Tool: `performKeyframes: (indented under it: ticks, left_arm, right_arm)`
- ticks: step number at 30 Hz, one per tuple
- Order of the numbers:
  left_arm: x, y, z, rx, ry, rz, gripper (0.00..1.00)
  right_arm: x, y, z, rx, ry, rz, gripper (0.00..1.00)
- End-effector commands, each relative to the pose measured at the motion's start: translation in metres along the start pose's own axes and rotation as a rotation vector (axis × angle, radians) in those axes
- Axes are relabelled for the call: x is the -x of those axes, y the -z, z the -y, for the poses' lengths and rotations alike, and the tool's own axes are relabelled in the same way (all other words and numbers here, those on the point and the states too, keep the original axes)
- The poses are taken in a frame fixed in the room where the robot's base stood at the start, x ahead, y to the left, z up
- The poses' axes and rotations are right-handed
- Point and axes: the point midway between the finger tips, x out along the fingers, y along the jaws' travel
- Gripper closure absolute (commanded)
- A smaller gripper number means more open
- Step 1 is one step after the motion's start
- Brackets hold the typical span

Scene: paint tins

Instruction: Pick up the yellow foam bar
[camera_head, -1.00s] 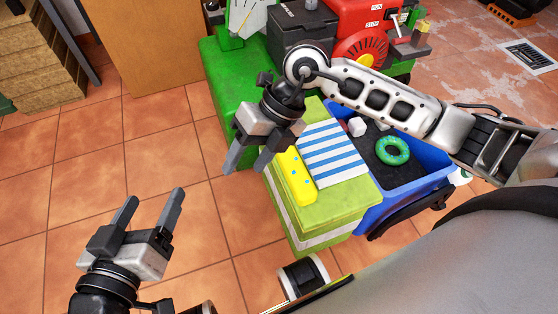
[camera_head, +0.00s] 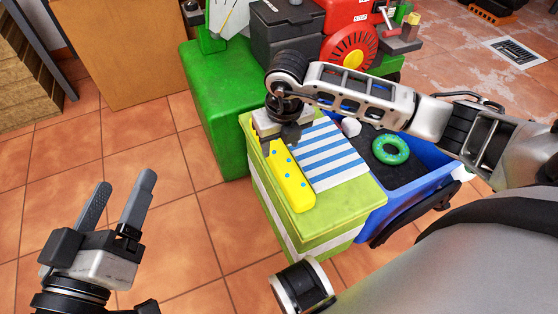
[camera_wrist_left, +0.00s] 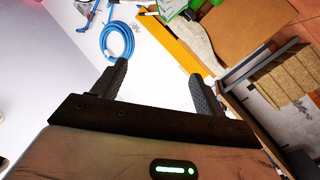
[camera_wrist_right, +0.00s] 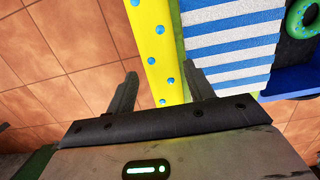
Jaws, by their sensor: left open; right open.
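The yellow foam bar (camera_head: 292,184) has blue dots and lies along the left part of the green box's top (camera_head: 335,208), beside a blue-and-white striped cloth (camera_head: 326,156). My right gripper (camera_head: 268,143) is open over the bar's far end. In the right wrist view the bar (camera_wrist_right: 157,45) runs between the two open fingers (camera_wrist_right: 160,88); I cannot tell whether they touch it. My left gripper (camera_head: 121,200) is open and empty above the tiled floor at the left. In the left wrist view its fingers (camera_wrist_left: 156,85) have nothing between them.
A blue bin (camera_head: 428,173) with a green ring (camera_head: 390,149) and a white piece (camera_head: 351,127) stands right of the box. A green block (camera_head: 212,100) and a red machine (camera_head: 349,45) stand behind. The tiled floor at left is clear.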

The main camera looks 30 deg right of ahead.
Motion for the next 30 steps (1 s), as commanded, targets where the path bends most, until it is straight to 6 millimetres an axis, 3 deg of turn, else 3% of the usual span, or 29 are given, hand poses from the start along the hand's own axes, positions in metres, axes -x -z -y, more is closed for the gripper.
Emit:
performKeyframes:
  ticks: [10, 20, 24, 30]
  left_arm:
    - [-0.01, 0.043, -0.005, -0.291, -0.072, -0.264, 0.28]
    - [-0.01, 0.054, -0.009, -0.346, -0.087, -0.319, 0.28]
    - [-0.01, 0.054, -0.009, -0.345, -0.086, -0.318, 0.28]
    - [-0.01, 0.054, -0.009, -0.344, -0.086, -0.317, 0.28]
  right_arm:
    - [-0.046, -0.001, 0.0, 0.0, -0.001, -0.003, 0.47]
    - [-0.051, -0.002, 0.0, 0.001, -0.001, 0.0, 0.47]
    - [-0.051, -0.002, 0.0, 0.0, -0.001, 0.0, 0.75]
    - [-0.051, -0.002, 0.0, 0.0, -0.001, 0.0, 0.76]
